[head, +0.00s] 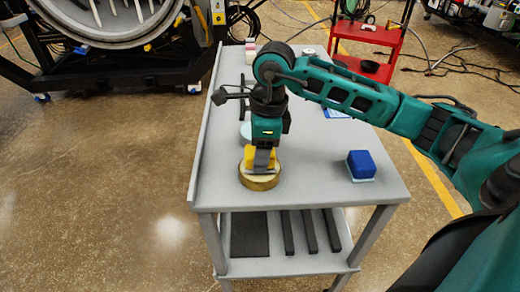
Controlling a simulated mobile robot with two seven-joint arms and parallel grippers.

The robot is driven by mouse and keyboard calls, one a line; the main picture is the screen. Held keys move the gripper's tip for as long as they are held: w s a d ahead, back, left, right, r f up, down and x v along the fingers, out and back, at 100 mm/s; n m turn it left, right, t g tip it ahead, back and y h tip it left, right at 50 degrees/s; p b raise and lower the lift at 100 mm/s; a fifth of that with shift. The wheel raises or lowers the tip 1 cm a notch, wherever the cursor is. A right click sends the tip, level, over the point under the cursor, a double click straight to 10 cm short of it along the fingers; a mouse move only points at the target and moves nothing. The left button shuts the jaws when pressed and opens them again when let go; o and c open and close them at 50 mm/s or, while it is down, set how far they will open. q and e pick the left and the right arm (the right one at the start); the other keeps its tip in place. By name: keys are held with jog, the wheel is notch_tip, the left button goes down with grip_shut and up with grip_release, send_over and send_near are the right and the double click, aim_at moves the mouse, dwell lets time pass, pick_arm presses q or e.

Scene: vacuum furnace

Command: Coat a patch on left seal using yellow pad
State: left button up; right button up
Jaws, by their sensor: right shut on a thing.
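My right gripper (264,163) points straight down over the near left part of the grey table (320,190). It is shut on the yellow pad (249,155), which is partly hidden by the fingers. The pad is over a round gold tin (260,183); I cannot tell whether it touches what is inside. A large round metal furnace opening (115,42) shows at the upper left, cut off by the frame edge. I cannot make out the left seal as a separate part. My left gripper is not in view.
A pale round item (245,131) is partly hidden behind my gripper. A bottle (250,50) stands at the table's far end. A red cart (370,40) stands beyond. Open floor (120,150) lies left.

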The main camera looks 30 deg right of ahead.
jog(key=shift+f+b, duration=0.45)
dwell(1.5)
jog(key=shift+r+p, duration=2.4)
jog(key=shift+r, duration=1.2)
